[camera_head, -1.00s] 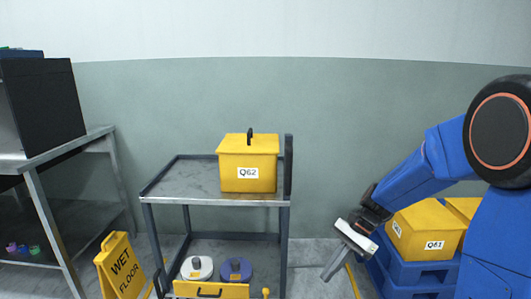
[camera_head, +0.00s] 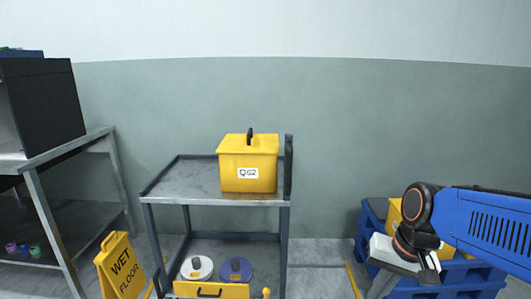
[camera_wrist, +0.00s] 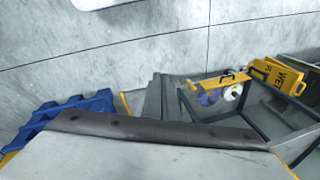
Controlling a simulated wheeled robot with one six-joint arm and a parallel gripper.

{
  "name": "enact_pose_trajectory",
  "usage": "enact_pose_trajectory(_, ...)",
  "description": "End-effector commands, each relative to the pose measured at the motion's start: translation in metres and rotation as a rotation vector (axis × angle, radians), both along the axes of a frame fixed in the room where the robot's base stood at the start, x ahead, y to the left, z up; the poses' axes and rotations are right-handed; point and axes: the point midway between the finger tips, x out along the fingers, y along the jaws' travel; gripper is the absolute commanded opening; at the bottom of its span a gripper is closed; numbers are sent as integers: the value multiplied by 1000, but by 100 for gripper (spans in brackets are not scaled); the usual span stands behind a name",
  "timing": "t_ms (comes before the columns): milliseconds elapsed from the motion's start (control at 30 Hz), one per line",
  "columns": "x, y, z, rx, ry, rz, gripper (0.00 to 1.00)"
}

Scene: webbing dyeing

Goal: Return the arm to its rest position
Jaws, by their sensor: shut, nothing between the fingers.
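My blue arm reaches in from the right edge, nearly level. A yellow lidded box marked Q62 (camera_head: 247,181) stands on the cart's top shelf, apart from my gripper. My arm mostly hides the yellow boxes (camera_head: 393,215) on the pallets.
A white spool (camera_head: 196,268) and a purple spool (camera_head: 235,270) sit on the cart's lower shelf. A yellow wet floor sign (camera_head: 120,268) stands left of the cart. A metal table (camera_head: 48,150) holds a black cabinet (camera_head: 45,105). Floor shows between cart and pallets.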

Motion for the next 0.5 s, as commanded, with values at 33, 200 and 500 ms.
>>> enact_pose_trajectory(33,-8,-3,3,-23,-34,30,0)
enact_pose_trajectory(200,-30,-16,11,-108,-142,132,0)
enact_pose_trajectory(500,-57,-33,19,-233,-278,266,0)
